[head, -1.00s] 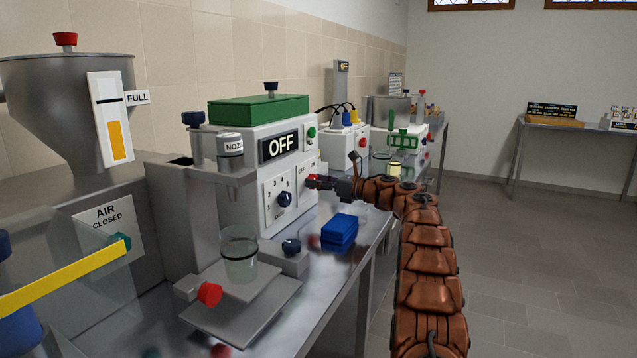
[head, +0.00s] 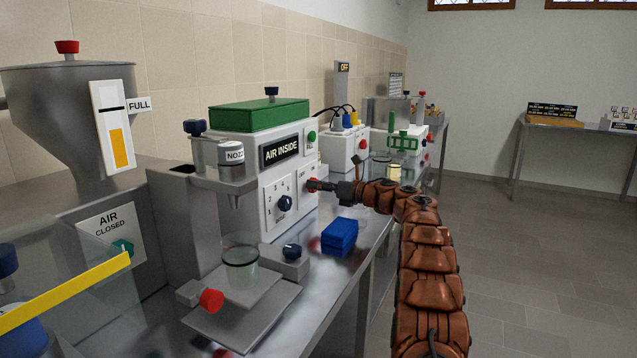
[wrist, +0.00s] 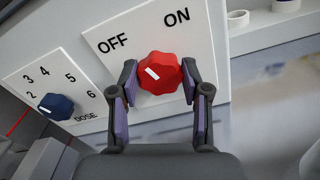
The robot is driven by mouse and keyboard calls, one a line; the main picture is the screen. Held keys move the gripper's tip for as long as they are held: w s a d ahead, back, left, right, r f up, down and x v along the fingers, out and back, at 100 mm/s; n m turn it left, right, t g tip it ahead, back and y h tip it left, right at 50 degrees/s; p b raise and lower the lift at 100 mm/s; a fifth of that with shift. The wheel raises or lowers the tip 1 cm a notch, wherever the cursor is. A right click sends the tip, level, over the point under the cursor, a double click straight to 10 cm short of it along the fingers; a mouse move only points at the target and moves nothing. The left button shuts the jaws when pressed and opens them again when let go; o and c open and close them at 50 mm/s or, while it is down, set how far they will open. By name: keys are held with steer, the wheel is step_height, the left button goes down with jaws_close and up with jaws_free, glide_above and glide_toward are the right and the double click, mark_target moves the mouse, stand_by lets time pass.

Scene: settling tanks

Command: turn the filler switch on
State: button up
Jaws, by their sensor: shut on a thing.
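The filler (head: 240,140) stands on the steel bench in the head view, with a green lid, and its display (head: 281,150) reads AIR INSIDE. Its switch is a red faceted knob (wrist: 160,74) on a white plate marked OFF at left and ON at right in the wrist view. The knob's white mark is on its left part, on the OFF side. My gripper (wrist: 160,82) is shut on this red knob, one finger on each side. In the head view my gripper (head: 322,186) reaches the front panel from the right and hides most of the knob.
A blue dose knob (wrist: 56,106) sits left of the switch. A glass beaker (head: 240,259) stands under the nozzle (head: 232,152). A blue block (head: 340,234) lies on the bench below my arm. The AIR plate (head: 111,228) reads CLOSED; the hopper gauge (head: 112,125) is tagged FULL.

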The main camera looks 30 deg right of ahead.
steer(key=m+p, duration=0.4)
steer(key=m, duration=0.1)
steer(key=m+p, duration=0.5)
steer(key=shift+d+m, duration=0.2)
steer(key=shift+m, duration=0.2)
steer(key=shift+f, duration=0.1)
steer(key=o, duration=1.1)
steer(key=shift+o, duration=0.2)
steer(key=v, duration=1.2)
steer(key=shift+w, duration=0.1)
